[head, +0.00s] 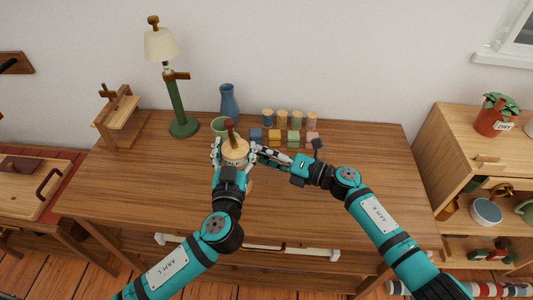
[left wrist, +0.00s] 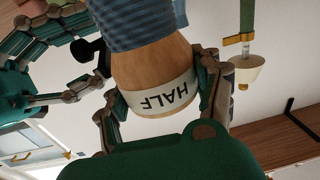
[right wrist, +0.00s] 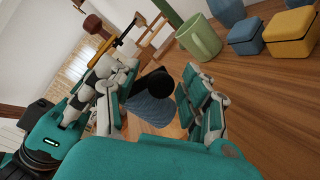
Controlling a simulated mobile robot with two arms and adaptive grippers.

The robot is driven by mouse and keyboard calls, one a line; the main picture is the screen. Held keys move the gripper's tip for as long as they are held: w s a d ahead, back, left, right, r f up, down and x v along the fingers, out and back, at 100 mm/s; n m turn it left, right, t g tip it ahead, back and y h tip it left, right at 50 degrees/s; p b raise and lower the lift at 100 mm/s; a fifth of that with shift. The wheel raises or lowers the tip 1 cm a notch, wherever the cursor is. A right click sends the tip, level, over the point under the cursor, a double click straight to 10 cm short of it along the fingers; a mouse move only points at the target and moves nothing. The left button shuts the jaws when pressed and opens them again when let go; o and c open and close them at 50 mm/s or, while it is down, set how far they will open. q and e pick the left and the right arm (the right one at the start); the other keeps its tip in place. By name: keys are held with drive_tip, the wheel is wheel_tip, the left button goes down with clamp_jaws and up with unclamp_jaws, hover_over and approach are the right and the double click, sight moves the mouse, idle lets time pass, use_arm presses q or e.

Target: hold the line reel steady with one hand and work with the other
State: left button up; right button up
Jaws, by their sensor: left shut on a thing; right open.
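The line reel has a pale wooden body (head: 235,151) and stands near the back middle of the table. The left wrist view shows its wood (left wrist: 150,70), a white label reading HALF, and blue line (left wrist: 150,22) wound on it. My left gripper (head: 231,153) is shut on the reel, with a finger on each side of the wood. My right gripper (head: 256,152) is open just right of the reel. In the right wrist view its fingers are apart, and a black knob (right wrist: 155,82) and the blue line (right wrist: 153,110) show between them. I cannot tell whether they touch.
A green cup (head: 219,126) stands close behind the reel, with a blue vase (head: 228,101) further back. Coloured blocks (head: 276,137) and several spools (head: 282,117) stand to the right. A green lamp (head: 177,105) stands left. The table's front and right are clear.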

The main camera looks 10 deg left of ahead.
drive_tip(key=v, duration=1.2)
use_arm(q)
drive_tip(key=o, duration=1.5)
use_arm(e)
drive_tip(key=shift+r, duration=0.1)
use_arm(q)
drive_tip(key=shift+s, duration=0.1)
